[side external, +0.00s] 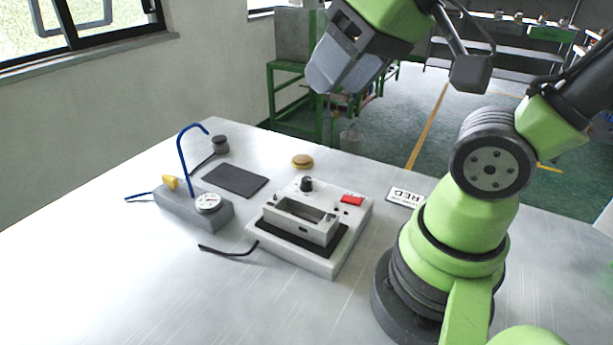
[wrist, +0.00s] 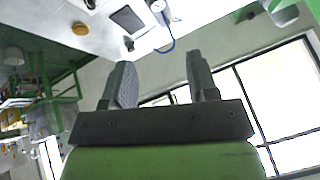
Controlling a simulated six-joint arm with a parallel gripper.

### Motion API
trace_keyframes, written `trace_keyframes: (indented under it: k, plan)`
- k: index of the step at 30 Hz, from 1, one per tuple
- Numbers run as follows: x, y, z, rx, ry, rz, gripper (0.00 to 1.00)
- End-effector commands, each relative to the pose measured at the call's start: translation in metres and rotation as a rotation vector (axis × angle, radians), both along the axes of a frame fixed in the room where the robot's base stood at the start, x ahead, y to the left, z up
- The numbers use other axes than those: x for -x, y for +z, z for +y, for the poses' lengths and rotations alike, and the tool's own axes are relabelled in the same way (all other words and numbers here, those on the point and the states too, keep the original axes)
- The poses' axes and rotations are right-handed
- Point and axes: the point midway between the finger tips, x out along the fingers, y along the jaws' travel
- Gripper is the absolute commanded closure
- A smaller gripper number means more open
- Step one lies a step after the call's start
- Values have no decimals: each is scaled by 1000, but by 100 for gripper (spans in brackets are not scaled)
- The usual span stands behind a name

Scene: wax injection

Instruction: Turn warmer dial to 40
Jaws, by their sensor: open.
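A white box unit (side external: 335,262) stands on the table with a raised rectangular basin (side external: 300,222), a black knob (side external: 307,184) and a red switch (side external: 352,199). I take it for the warmer; the knob's setting is too small to read. Left of it, a grey block (side external: 172,207) carries a round white dial face (side external: 208,203). A round white face also shows at the top edge of the wrist view (wrist: 157,5). My gripper (side external: 322,78) is high above and behind the box, apart from everything. In the wrist view my gripper (wrist: 160,62) is open and empty.
A blue curved tube (side external: 181,150) rises from the grey block. The front left table is clear.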

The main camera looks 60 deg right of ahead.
Motion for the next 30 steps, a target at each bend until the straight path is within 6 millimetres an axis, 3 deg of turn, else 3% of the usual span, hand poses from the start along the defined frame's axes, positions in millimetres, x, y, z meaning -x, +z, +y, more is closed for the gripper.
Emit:
trace_keyframes:
  k: [8,15,21,30]
  plan:
    - [-71,-38,-48,281,342,205,47]
    - [-111,-106,-101,399,718,373,47]
    - [-120,-152,-127,415,940,438,47]
    - [-120,-184,-134,414,1008,452,47]
